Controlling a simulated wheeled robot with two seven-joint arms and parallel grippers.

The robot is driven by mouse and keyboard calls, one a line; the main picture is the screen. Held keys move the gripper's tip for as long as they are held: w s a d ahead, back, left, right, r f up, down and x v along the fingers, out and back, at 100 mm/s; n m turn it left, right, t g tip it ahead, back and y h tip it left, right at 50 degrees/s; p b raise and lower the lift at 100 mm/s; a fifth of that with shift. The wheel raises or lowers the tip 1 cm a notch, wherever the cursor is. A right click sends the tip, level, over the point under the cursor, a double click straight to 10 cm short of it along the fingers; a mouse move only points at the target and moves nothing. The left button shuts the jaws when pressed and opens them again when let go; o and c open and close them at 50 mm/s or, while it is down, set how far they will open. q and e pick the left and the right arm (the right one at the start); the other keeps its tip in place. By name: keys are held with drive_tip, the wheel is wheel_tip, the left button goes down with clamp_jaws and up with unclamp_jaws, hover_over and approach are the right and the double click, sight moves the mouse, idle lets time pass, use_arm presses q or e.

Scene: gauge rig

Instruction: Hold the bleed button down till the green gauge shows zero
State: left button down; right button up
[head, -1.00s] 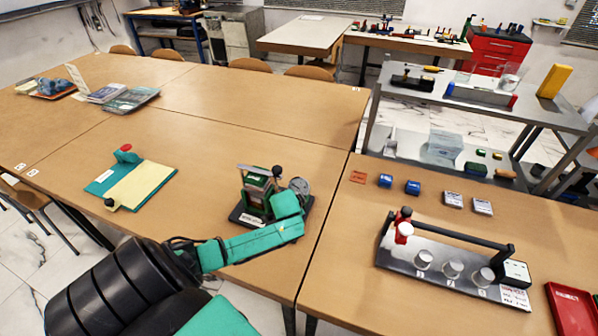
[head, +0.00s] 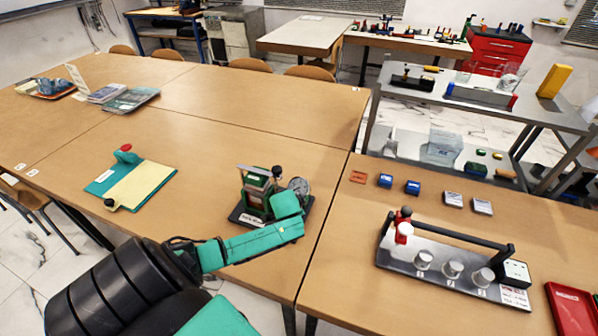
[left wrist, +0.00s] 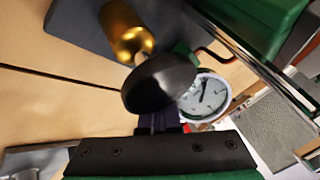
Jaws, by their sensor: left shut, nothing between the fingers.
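The green gauge rig (head: 257,190) stands on a dark base on the table, with a round white-faced gauge (head: 299,186) at its right. In the left wrist view the gauge dial (left wrist: 207,97) shows a dark needle; its reading is too small to tell. A black round button (left wrist: 160,82) on a brass stem fills the middle of that view. My left gripper (left wrist: 158,122) is shut and empty, its fingertips partly hidden behind the button; I cannot tell whether they touch it. My right gripper is not in view.
A metal plate (head: 395,258) with several knobs and a black bar stands on the right table. A red tray (head: 572,308) lies at the right edge. A teal clipboard (head: 105,182) with yellow paper lies left of my arm. The table behind the rig is clear.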

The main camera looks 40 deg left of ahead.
use_arm(q)
drive_tip(key=shift+s+f, duration=0.1)
idle(0.7)
drive_tip(key=shift+r+p, duration=1)
drive_tip(key=shift+p, duration=0.05)
wheel_tip(320, 180, up, 5)
drive_tip(key=p, duration=0.5)
